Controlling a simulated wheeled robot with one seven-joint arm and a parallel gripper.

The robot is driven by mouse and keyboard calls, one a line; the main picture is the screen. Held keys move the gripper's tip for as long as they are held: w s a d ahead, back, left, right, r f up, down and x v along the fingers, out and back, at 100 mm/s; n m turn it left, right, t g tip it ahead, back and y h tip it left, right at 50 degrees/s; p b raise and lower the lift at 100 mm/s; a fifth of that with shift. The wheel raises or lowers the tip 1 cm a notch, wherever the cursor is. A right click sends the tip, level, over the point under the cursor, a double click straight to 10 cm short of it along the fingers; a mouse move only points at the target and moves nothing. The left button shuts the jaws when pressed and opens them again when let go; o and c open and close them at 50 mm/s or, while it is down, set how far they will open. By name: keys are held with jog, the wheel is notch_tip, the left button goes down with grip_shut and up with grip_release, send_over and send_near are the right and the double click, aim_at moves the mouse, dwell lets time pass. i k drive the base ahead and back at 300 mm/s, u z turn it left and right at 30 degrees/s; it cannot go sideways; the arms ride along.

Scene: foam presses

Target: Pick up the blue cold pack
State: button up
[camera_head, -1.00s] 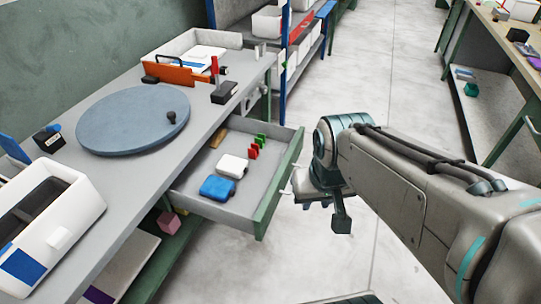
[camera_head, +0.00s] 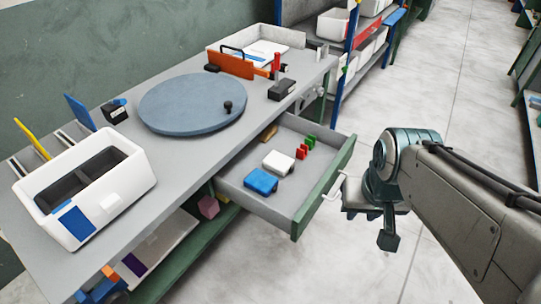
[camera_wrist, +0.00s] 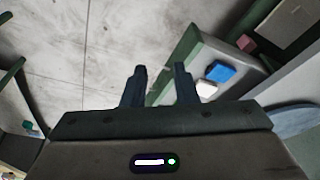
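The blue cold pack (camera_head: 261,181) lies in the open drawer (camera_head: 232,192), near its front left end in the head view. It also shows in the wrist view (camera_wrist: 220,72), beyond and to the right of my fingers. A white pack (camera_head: 279,161) lies beside it in the drawer. My gripper (camera_head: 388,236) is outside the drawer, to the right of its green front and handle. In the wrist view the two dark fingers of my gripper (camera_wrist: 160,72) stand apart with nothing between them.
Red and green pieces (camera_head: 305,147) lie in the drawer's back part. The drawer front (camera_head: 325,188) stands between my gripper and the packs. Open floor lies to the right.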

aim_at(263, 184)
jog(key=u, duration=0.4)
jog(key=i, duration=0.8)
jog(key=u, duration=0.4)
